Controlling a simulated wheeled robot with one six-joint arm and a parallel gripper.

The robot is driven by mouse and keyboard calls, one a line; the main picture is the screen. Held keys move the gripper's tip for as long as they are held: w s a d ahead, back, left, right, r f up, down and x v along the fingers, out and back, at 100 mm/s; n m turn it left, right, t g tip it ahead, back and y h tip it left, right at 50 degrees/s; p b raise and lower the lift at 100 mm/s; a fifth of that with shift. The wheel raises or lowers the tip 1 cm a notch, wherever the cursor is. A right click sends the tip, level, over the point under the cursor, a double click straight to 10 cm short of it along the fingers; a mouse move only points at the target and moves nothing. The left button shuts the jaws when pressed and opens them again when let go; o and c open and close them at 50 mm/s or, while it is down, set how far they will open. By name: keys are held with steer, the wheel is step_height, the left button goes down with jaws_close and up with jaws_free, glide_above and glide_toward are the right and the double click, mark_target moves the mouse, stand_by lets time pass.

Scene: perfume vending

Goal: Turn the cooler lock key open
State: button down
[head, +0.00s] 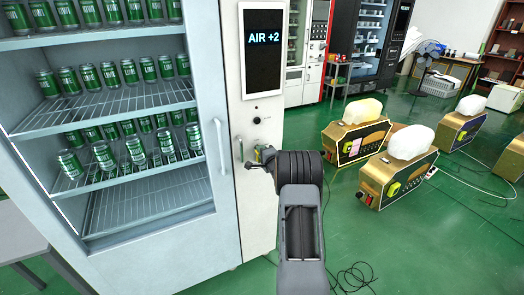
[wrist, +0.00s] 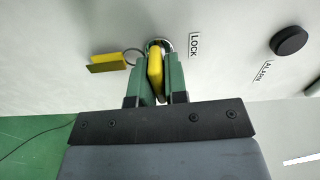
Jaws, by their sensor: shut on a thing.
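A yellow key (wrist: 154,70) sits in the round metal cooler lock (wrist: 158,44), beside a label reading LOCK (wrist: 194,45). A yellow tag (wrist: 108,63) hangs on a ring to the left of the key. In the wrist view my gripper (wrist: 158,77) has its green fingers on both sides of the key, shut on it. In the head view my gripper (head: 258,160) is at the cooler's white side panel (head: 258,190); the key is too small to make out there. The key's tip is hidden inside the lock.
The cooler's glass door (head: 105,120) with a white handle (head: 219,147) is left of the panel, with green cans behind it. A display (head: 263,55) reads AIR +2. A black knob (wrist: 288,41) is right of the lock. Gold machines (head: 398,180) and cables stand on the green floor.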

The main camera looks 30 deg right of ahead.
steer(key=shift+m, duration=0.4)
steer(key=c, duration=1.2)
jaws_free()
steer(key=shift+s, duration=0.1)
steer(key=s+a+b, duration=0.1)
steer(key=s+b, duration=0.1)
steer(key=s, duration=1.1)
steer(key=shift+s+a, duration=0.25)
steer(key=shift+a, duration=0.15)
